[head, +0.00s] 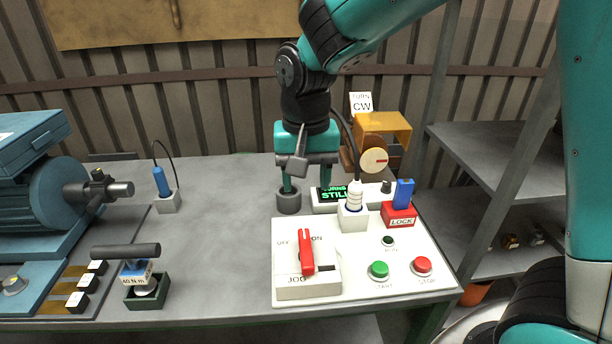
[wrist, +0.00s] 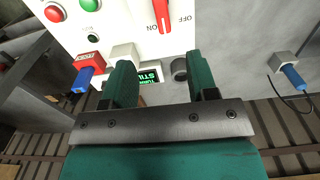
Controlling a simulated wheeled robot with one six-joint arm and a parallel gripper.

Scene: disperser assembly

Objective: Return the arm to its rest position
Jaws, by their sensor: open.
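My gripper (head: 306,188) hangs from my teal and black arm, pointing down over the back of the bench, behind the white control panel (head: 350,285). Its two teal fingers are apart with nothing between them. In the head view the left finger overlaps a small dark grey cup (head: 288,204) and the right finger overlaps the green-lit display (head: 332,194); whether they touch cannot be told. In the wrist view the open gripper (wrist: 160,62) also shows empty, with the grey cup (wrist: 180,70) and the display (wrist: 148,76) seen beyond and between the fingers.
The panel carries a red switch lever (head: 306,252), a white ribbed plug (head: 354,196), a red LOCK block (head: 399,215) with a blue tab, and green and red buttons. A yellow housing (head: 384,126) stands behind. A blue motor (head: 55,195) is left. The bench middle is clear.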

